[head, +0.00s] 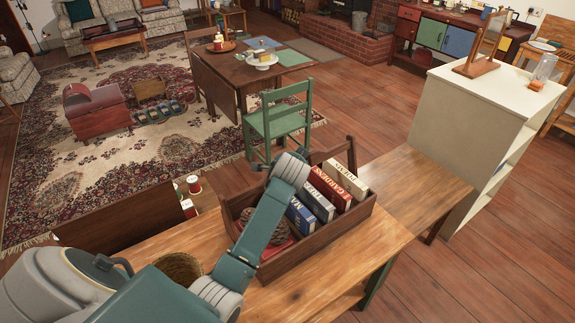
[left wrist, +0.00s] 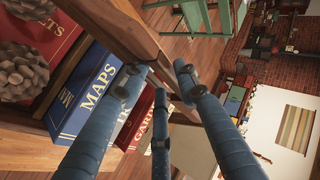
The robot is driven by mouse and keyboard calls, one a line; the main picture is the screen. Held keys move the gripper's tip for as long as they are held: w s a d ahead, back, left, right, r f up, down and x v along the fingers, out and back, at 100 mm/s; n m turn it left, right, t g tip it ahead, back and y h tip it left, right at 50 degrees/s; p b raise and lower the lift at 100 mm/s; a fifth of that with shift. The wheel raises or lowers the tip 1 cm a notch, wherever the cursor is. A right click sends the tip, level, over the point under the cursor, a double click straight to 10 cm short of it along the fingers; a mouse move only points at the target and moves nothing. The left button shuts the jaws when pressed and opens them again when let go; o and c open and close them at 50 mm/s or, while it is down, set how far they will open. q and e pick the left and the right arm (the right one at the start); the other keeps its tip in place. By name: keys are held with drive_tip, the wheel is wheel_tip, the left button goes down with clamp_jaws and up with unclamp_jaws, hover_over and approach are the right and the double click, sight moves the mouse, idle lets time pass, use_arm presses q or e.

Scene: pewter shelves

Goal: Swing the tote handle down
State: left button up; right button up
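The tote (head: 318,248) is a dark wooden open box on the wooden table. It holds several books (head: 330,190) and pinecones (head: 262,228). Its wooden handle (head: 340,152) stands raised above the box, partly hidden by my left arm. In the left wrist view the handle (left wrist: 122,34) crosses just beyond my left gripper (left wrist: 160,82), with the blue MAPS book (left wrist: 90,95) below left. The gripper's blue fingers are apart with nothing clearly held between them. I cannot tell whether they touch the handle. In the head view this gripper is hidden behind my arm. My right gripper is not in view.
The table (head: 330,285) has bare room in front of and right of the tote. A woven basket (head: 180,268) stands left of it, partly behind my arm. A green chair (head: 278,118) stands behind the table, and a cream shelf unit (head: 480,115) stands to the right.

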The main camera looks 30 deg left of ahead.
use_arm(q)
drive_tip(key=p+v, duration=0.2)
drive_tip(key=v, duration=0.1)
drive_tip(key=p+v, duration=0.1)
drive_tip(key=v, duration=0.1)
drive_tip(key=shift+s+d+f+p, duration=0.2)
drive_tip(key=shift+d+f+p, duration=0.15)
idle(0.3)
idle(0.4)
